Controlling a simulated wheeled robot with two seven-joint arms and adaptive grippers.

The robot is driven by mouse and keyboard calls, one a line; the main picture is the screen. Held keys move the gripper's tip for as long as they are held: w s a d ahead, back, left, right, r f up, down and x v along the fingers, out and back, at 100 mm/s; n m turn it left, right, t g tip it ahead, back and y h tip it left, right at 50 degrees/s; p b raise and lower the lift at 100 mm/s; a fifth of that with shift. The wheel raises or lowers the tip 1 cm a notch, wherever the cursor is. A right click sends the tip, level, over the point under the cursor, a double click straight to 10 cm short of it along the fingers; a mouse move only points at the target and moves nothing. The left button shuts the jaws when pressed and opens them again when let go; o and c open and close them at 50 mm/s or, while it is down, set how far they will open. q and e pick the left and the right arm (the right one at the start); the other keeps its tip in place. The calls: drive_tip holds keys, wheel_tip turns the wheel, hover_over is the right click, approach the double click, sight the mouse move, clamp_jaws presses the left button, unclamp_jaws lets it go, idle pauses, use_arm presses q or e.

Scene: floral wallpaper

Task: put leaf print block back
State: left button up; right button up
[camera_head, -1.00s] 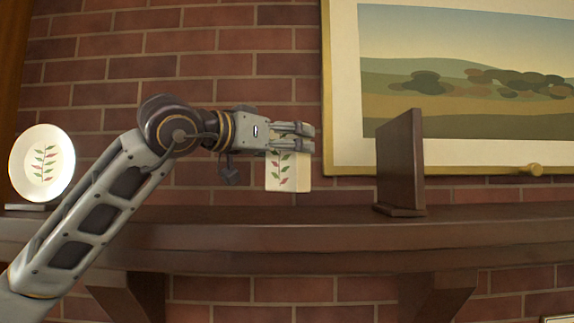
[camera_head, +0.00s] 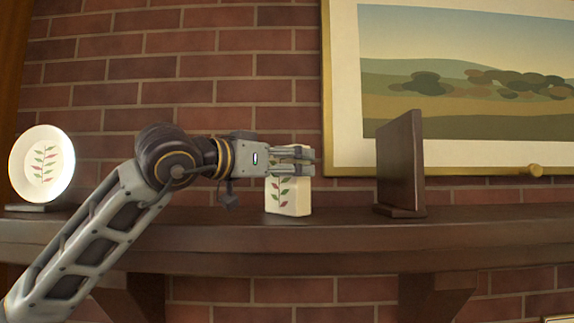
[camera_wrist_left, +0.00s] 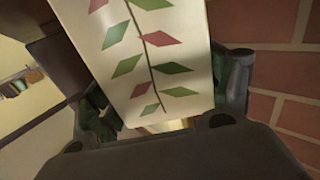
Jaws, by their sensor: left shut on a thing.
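The leaf print block (camera_head: 287,197) is a cream upright block with red and green leaves on its front. Its base is at the level of the wooden mantel shelf (camera_head: 330,236) and appears to touch it. My left gripper (camera_head: 303,161) comes from the left and is shut on the upper part of the block. In the left wrist view the block (camera_wrist_left: 158,60) fills the middle, between the fingers. My right gripper is in neither view.
A white plate with a leaf print (camera_head: 42,166) stands at the left of the shelf. A dark wooden panel on a foot (camera_head: 402,165) stands to the right of the block. A framed landscape (camera_head: 460,85) is on the brick wall behind. Bare shelf lies between block and panel.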

use_arm(q)
drive_tip(key=shift+f, duration=0.2)
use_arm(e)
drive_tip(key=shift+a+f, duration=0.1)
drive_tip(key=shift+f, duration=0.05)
use_arm(q)
drive_tip(key=o, duration=1.1)
drive_tip(key=shift+o, duration=0.2)
drive_tip(key=shift+r, duration=0.15)
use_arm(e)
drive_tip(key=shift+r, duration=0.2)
use_arm(q)
drive_tip(key=shift+s+a, duration=0.35)
drive_tip(key=b+v, duration=0.2)
drive_tip(key=v, duration=0.8)
drive_tip(key=shift+b, duration=0.4)
drive_tip(key=shift+s+a, duration=0.3)
drive_tip(key=shift+s, duration=0.05)
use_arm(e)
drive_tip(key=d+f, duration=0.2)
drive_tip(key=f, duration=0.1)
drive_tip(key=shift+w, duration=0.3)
